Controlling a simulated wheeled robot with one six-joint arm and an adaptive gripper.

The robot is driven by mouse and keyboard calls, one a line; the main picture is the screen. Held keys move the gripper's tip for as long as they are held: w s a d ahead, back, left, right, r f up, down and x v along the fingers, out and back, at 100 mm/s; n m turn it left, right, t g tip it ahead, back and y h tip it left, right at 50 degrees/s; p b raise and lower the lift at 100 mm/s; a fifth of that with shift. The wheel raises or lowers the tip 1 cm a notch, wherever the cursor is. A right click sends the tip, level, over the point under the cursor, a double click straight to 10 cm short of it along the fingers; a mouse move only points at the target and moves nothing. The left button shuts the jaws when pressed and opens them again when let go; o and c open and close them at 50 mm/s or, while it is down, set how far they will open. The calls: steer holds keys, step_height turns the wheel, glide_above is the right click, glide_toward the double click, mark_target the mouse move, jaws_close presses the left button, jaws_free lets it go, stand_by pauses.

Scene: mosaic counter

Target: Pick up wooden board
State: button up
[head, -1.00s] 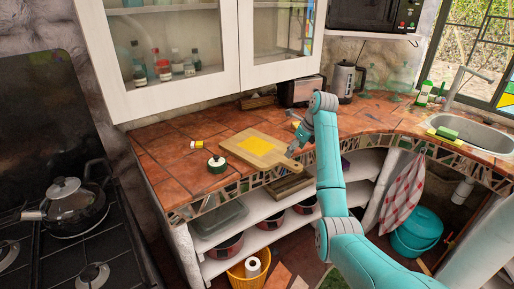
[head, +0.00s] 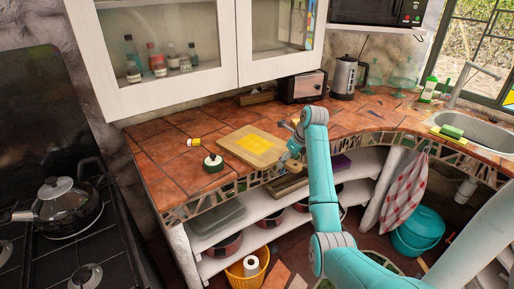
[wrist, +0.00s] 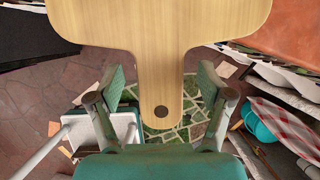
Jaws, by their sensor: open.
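The wooden board (head: 232,141) lies on the tiled counter, with a flat yellow patch on its top. Its handle points toward the counter's front edge; in the head view my gripper (head: 290,158) covers the handle end. In the wrist view the board (wrist: 160,25) fills the top, and its handle, with a dark round spot near the tip, runs down between my two fingers. My gripper (wrist: 161,88) is open, one finger on each side of the handle, with gaps visible on both sides. I cannot tell the height difference.
A green jar with a white lid (head: 213,163) and a small yellow can (head: 194,142) stand left of the board. A toaster (head: 302,87) and kettle (head: 344,77) stand behind. Open shelves (head: 262,234) lie below the counter edge. The stove (head: 60,235) is at left.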

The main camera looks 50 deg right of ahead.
steer(key=shift+f, duration=0.25)
stand_by(0.4)
steer(key=shift+r, duration=0.1)
jaws_close()
